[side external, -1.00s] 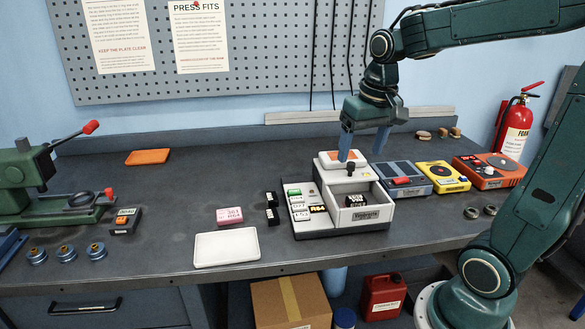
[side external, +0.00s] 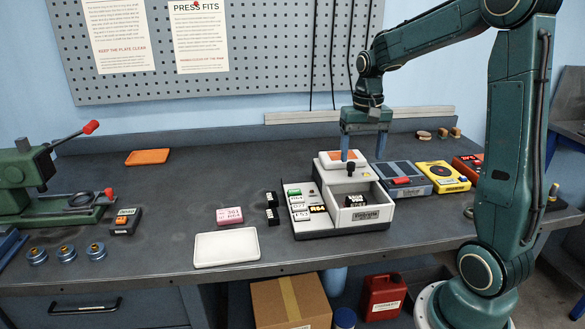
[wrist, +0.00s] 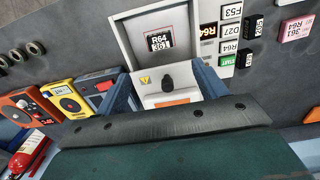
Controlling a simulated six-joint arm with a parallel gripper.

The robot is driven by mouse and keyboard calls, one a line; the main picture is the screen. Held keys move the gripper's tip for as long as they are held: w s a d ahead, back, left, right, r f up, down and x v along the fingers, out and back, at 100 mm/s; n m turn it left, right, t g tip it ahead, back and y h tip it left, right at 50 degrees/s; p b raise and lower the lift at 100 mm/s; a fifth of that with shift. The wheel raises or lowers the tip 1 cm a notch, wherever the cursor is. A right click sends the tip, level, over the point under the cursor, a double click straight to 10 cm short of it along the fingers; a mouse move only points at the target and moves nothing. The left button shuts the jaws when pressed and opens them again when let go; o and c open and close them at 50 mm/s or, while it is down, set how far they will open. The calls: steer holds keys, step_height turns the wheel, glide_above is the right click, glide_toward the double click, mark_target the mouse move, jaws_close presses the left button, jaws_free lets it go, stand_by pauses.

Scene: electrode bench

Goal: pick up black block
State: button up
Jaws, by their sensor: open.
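A black block (side external: 356,201) with a white printed label lies in the open bin of the white machine (side external: 366,217). In the wrist view the black block (wrist: 158,42) shows its label inside the bin. Two small black blocks (side external: 272,215) with white marks lie on the bench left of the machine. My gripper (side external: 363,152) is open and empty, fingers pointing down, above the rear of the machine. In the wrist view its blue fingers (wrist: 165,85) stand wide apart, with the machine's black knob between them and the bin beyond.
A pink block (side external: 230,216) and a white tray (side external: 227,248) lie left of the machine. A grey box (side external: 404,178), a yellow device (side external: 443,178) and an orange one stand to its right. A black upright knob rises behind the bin.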

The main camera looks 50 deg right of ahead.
glide_above(356, 199)
step_height(356, 199, down, 8)
steer(key=shift+d+r, duration=0.15)
steer(key=shift+r, duration=0.05)
steer(key=shift+f, duration=0.1)
steer(key=shift+f, duration=2.5)
steer(key=c, duration=1.4)
steer(key=shift+o, duration=0.2)
steer(key=shift+r, duration=0.15)
step_height(356, 199, up, 20)
